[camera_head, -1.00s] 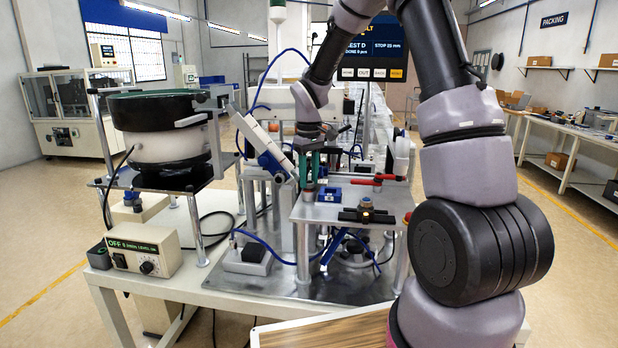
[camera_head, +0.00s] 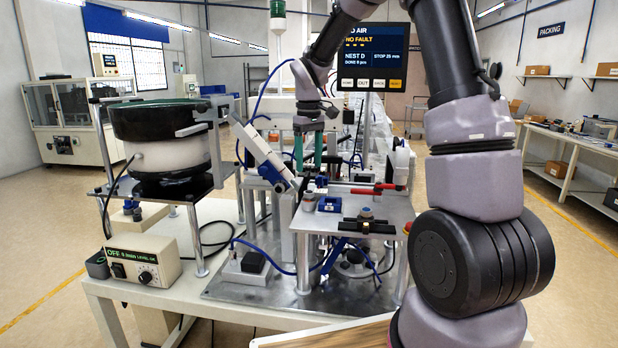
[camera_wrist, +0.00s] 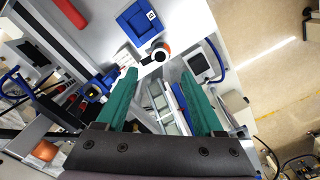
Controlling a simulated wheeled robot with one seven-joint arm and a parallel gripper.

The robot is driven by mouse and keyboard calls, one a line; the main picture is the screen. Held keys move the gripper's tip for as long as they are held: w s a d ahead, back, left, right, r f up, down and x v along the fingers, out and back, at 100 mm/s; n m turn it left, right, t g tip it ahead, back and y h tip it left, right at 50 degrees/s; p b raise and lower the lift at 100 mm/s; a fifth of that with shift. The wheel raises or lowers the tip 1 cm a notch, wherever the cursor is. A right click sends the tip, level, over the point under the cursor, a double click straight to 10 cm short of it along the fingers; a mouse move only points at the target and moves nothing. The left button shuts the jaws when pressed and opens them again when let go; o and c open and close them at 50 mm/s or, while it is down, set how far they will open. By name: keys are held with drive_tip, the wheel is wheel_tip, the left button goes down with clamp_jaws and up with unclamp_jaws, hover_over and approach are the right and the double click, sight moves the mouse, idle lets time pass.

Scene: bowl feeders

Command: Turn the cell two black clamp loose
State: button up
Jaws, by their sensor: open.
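A black clamp bar (camera_head: 366,227) with a round grey-blue knob on top lies across the front of the metal plate. I cannot tell whether it is tight or loose. A second clamp with red handles (camera_head: 365,189) and dark parts lies further back on the plate. My gripper (camera_head: 308,167) points down over the plate's back left corner, left of and behind the black clamp bar and apart from it. In the wrist view, its green fingers (camera_wrist: 158,76) are spread with nothing held between them. The black clamp bar is not clearly seen in the wrist view.
A blue block (camera_head: 329,205) and a small round grey piece (camera_head: 309,202) sit on the plate's left side, below my gripper. A tilted white chute (camera_head: 262,155) stands close left. The bowl feeder (camera_head: 165,135) is further left.

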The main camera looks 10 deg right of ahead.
drive_tip(key=shift+r, duration=1.4)
drive_tip(key=s+d+r+m+t, duration=0.2)
drive_tip(key=s+r+m, duration=0.1)
drive_tip(key=s, duration=0.5)
drive_tip(key=s+d+r+m+t+y, duration=0.1)
drive_tip(key=s+r+m+t, duration=0.1)
drive_tip(key=s+r, duration=0.3)
drive_tip(key=s+d+r+m+t+y, duration=0.1)
drive_tip(key=s+d+r+m+t, duration=0.1)
drive_tip(key=s, duration=1)
wheel_tip(320, 180, up, 2)
drive_tip(key=m+t, duration=0.1)
drive_tip(key=m, duration=0.1)
drive_tip(key=shift+s+d+m, duration=0.3)
drive_tip(key=shift+d+m, duration=0.05)
drive_tip(key=shift+m, duration=0.05)
